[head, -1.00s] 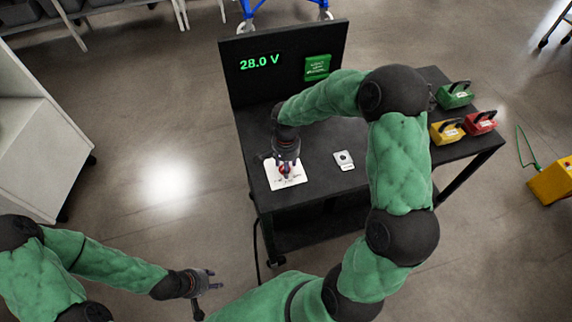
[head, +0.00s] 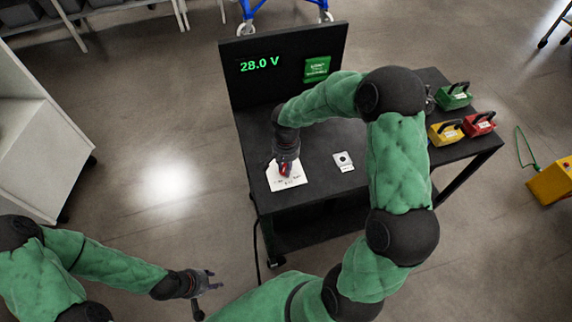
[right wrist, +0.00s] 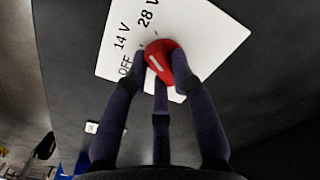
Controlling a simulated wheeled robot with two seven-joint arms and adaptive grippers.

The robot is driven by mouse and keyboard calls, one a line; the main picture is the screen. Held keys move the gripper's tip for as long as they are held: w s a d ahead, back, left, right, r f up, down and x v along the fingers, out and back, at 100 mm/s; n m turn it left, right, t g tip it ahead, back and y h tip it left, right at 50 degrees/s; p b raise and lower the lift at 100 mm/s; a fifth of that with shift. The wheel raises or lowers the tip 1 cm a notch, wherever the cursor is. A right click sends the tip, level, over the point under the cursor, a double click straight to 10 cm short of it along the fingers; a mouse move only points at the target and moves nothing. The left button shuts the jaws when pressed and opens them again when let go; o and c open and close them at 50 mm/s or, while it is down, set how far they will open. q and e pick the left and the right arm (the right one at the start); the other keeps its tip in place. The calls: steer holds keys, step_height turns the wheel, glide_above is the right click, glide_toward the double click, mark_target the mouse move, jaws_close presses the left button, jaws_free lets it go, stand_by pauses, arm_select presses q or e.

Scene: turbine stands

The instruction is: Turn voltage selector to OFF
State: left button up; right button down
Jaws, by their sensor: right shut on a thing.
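The voltage selector is a red knob (right wrist: 165,51) on a white plate (right wrist: 222,36) marked OFF, 14 V and 28 V. In the head view the red knob (head: 285,170) sits low on my right gripper (head: 284,164), on the white plate (head: 296,176) at the table's left. My right gripper's fingers (right wrist: 160,66) are closed around the knob in the right wrist view. A white line on the knob slants toward the labels; its exact setting is hard to tell. The display (head: 260,64) reads 28.0 V. My left gripper (head: 208,281) is open and empty, away from the table.
A small white plate with a dark round part (head: 344,160) lies right of the selector. Green (head: 456,98), yellow (head: 445,134) and red (head: 481,124) handled blocks stand at the table's right. A green box (head: 317,67) is on the upright panel. My right arm spans the table (head: 330,190).

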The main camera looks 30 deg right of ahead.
steer(key=n+p, duration=0.1)
steer(key=n, duration=0.2)
steer(key=shift+w+n, duration=0.1)
steer(key=shift+n, duration=0.3)
steer(key=n+p, duration=0.1)
steer(key=n, duration=0.2)
steer(key=shift+r+n, duration=0.1)
steer(key=shift+n, duration=0.2)
steer(key=n+p, duration=0.2)
steer(key=n, duration=0.1)
steer(key=shift+w+n, duration=0.15)
steer(key=shift+n, duration=0.15)
steer(key=shift+w+n+p, duration=0.1)
steer(key=shift+n+p, duration=0.7)
steer(key=shift+n, duration=1.2)
steer(key=c, duration=1)
jaws_free()
steer(key=shift+c, duration=0.2)
